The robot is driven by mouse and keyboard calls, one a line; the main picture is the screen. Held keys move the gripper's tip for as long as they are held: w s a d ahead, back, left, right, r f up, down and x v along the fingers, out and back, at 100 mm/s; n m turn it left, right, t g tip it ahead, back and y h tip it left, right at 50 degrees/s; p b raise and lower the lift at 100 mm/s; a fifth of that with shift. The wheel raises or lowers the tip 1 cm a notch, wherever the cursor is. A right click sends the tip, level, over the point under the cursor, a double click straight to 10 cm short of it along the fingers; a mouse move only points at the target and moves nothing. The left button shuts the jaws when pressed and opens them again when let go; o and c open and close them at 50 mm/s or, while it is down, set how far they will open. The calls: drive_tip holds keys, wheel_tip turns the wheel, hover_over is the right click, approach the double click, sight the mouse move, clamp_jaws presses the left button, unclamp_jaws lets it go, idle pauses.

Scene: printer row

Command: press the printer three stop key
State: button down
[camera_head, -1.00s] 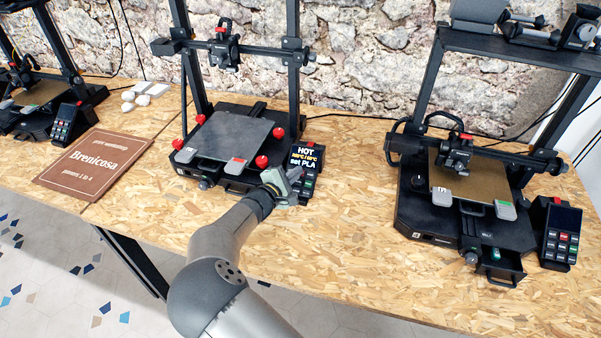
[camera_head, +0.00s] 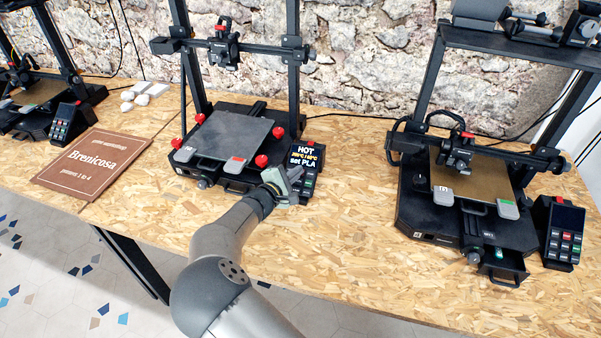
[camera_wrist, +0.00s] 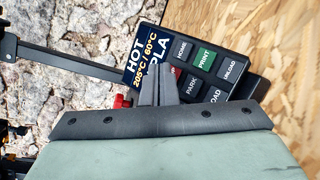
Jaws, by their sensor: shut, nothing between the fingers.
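The middle printer (camera_head: 232,135) has a control box with a lit screen (camera_head: 308,155) reading HOT, 205°C / 60°C and PLA. The screen (camera_wrist: 146,50) also shows in the wrist view, turned on its side.
The right printer (camera_head: 465,210) has its own keypad box (camera_head: 562,240) with a dark screen. Another printer (camera_head: 40,105) stands at the left. The board tabletop (camera_head: 345,240) is clear between the middle and right printers.

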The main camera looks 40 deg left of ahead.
drive_tip(key=shift+w+a+f+b, duration=0.1)
drive_tip(key=shift+w+f+b, duration=0.1)
drive_tip(key=shift+f+b, duration=0.25)
idle(0.5)
drive_tip(key=shift+r, duration=0.2)
drive_tip(key=shift+s+r, duration=0.45)
drive_tip(key=shift+r, duration=0.15)
drive_tip(key=s+r+p, duration=0.1)
drive_tip(key=r, duration=0.1)
drive_tip(key=s+d+r+p, duration=0.1)
drive_tip(key=s+r, duration=0.1)
drive_tip(key=shift+d, duration=0.15)
idle(0.4)
idle(0.6)
